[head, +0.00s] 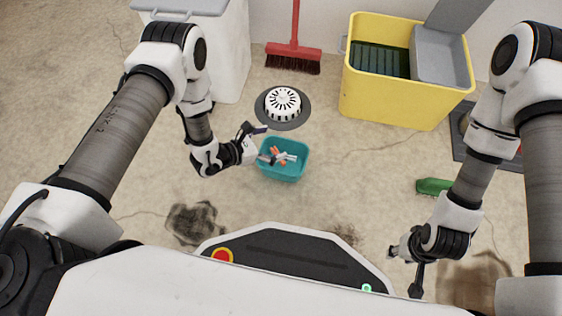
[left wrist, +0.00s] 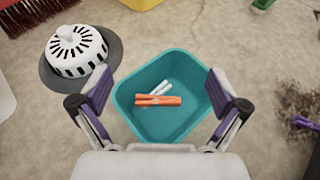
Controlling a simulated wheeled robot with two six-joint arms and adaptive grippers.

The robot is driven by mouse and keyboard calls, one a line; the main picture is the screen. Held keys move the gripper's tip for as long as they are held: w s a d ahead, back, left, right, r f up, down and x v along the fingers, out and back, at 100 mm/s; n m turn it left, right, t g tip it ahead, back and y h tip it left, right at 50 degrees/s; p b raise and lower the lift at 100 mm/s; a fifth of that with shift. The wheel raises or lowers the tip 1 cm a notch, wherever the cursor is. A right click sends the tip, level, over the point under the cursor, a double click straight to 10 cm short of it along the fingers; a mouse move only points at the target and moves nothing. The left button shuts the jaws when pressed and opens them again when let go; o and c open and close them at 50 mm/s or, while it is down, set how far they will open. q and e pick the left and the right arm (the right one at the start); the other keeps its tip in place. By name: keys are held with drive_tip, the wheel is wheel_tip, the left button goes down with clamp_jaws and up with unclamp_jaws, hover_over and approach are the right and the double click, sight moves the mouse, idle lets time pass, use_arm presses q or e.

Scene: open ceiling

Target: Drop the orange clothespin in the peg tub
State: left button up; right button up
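The teal peg tub (head: 284,174) stands on the floor in front of my left gripper (head: 262,145). In the left wrist view the tub (left wrist: 128,108) sits between and beyond the two spread fingers. The orange clothespin (left wrist: 160,100) lies inside the tub, beside or on white pegs (left wrist: 158,88); it also shows in the head view (head: 279,152). My left gripper is open and empty above the tub's near left side. My right gripper (head: 404,271) is low at the right, its fingers apart with nothing seen between them.
A white slotted drain cap (head: 283,102) is behind the tub. A yellow mop bucket (head: 390,105) stands at back right, a red broom (head: 294,55) at the back, a white bin (head: 226,60) at back left. A green brush (head: 433,186) lies at right.

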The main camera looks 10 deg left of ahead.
use_arm(q)
drive_tip(key=v, duration=1.2)
